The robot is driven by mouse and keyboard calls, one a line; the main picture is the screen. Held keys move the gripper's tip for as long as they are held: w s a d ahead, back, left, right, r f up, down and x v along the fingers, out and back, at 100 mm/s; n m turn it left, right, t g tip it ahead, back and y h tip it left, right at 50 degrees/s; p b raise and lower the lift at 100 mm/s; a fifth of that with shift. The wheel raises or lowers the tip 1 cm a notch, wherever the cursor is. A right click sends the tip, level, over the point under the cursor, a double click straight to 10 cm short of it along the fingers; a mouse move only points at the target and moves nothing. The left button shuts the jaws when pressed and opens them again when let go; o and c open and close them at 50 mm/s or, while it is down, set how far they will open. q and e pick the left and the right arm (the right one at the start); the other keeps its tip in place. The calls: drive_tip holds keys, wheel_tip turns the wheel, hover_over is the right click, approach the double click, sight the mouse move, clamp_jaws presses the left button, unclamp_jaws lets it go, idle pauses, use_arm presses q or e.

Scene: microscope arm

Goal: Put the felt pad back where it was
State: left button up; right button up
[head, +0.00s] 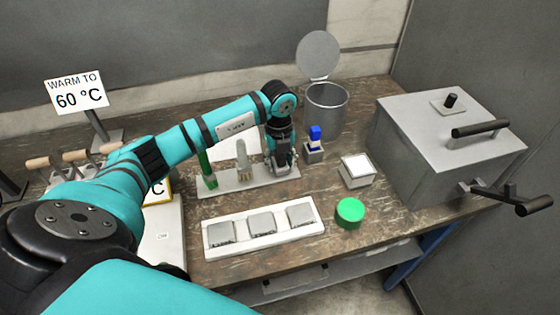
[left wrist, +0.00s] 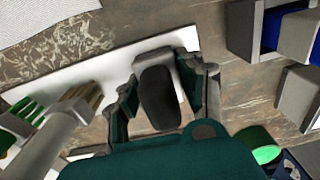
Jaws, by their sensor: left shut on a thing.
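My left gripper (head: 283,162) is low over the right end of a pale stand plate (head: 248,183) in the head view. In the left wrist view the gripper (left wrist: 160,100) is shut on a dark, rounded, oblong piece (left wrist: 157,92), which looks like the felt pad. A light grey block shows right behind it, over the pale plate. I cannot tell whether the piece touches the plate. A green upright tool (head: 207,168) and a pale upright one (head: 243,160) stand on the plate left of my gripper. My right gripper is not in view.
A blue-topped item in a grey holder (head: 315,152) and an open metal bin (head: 326,105) stand close to the right. A white-topped box (head: 357,171), a green round lid (head: 350,212) and a tray with grey lids (head: 262,243) are nearer. A large grey box (head: 440,150) stands far right.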

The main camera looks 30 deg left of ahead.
use_arm(q)
drive_tip(key=o, duration=1.1)
drive_tip(key=shift+r, duration=0.1)
wheel_tip(320, 180, up, 11)
drive_tip(key=b, duration=0.2)
drive_tip(key=shift+b, duration=0.35)
drive_tip(key=shift+s+r, duration=0.1)
drive_tip(key=shift+r, duration=0.4)
